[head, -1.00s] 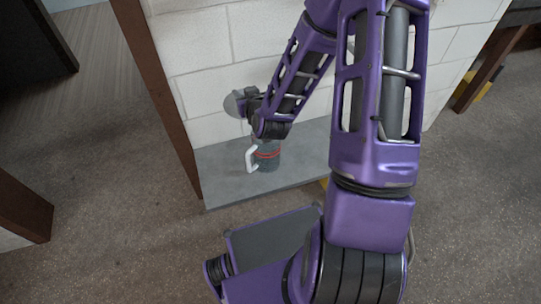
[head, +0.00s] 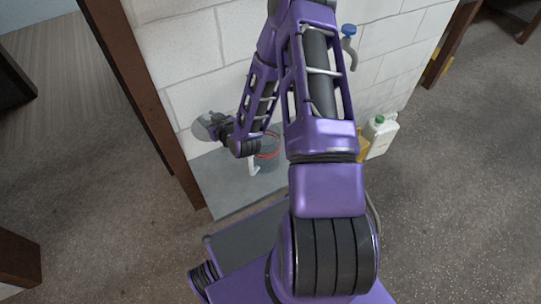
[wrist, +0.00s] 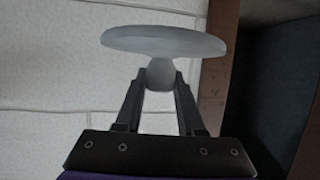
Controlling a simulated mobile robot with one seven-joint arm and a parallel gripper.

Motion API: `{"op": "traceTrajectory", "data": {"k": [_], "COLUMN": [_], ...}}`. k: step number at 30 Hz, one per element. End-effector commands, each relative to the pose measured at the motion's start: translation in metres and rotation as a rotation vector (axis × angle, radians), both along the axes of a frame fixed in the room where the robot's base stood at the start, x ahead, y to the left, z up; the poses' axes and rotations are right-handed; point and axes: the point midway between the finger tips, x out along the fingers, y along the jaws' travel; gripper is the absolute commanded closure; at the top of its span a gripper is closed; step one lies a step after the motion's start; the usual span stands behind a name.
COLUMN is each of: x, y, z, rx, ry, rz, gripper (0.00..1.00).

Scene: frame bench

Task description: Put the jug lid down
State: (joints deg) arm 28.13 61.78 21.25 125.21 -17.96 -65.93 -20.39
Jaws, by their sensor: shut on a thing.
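The jug lid (wrist: 163,42) is a pale grey disc with a knob. In the wrist view my gripper (wrist: 161,80) is shut on that knob, with the disc beyond the fingertips. In the head view the lid (head: 202,128) is at the end of my gripper (head: 215,126), left of the jug and in front of the white block wall. The jug (head: 267,152) is dark grey with a red band and a white handle. It stands on the grey slab and is partly hidden by my arm. I cannot tell the lid's exact height above the slab.
The grey slab (head: 222,182) has bare room left of and in front of the jug. A brown post (head: 165,125) borders its left side. A yellow container (head: 362,147) and a white canister (head: 379,138) with a green cap stand at right. A blue-topped tap (head: 348,42) is on the wall.

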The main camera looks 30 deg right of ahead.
Motion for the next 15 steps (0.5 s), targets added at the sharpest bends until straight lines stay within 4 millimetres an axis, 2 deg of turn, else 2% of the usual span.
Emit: {"op": "traceTrajectory", "data": {"k": [1, 3, 9, 15], "x": [-0.002, -0.005, -0.024, -0.04], "y": [-0.001, 0.001, 0.006, 0.012], "z": [-0.022, -0.047, -0.112, -0.148], "rx": [0.001, -0.001, -0.007, -0.01], "ry": [0.006, 0.005, 0.009, 0.011], "rz": [0.02, 0.055, 0.153, 0.217], "gripper": [1.0, 1.0, 1.0, 1.0]}}
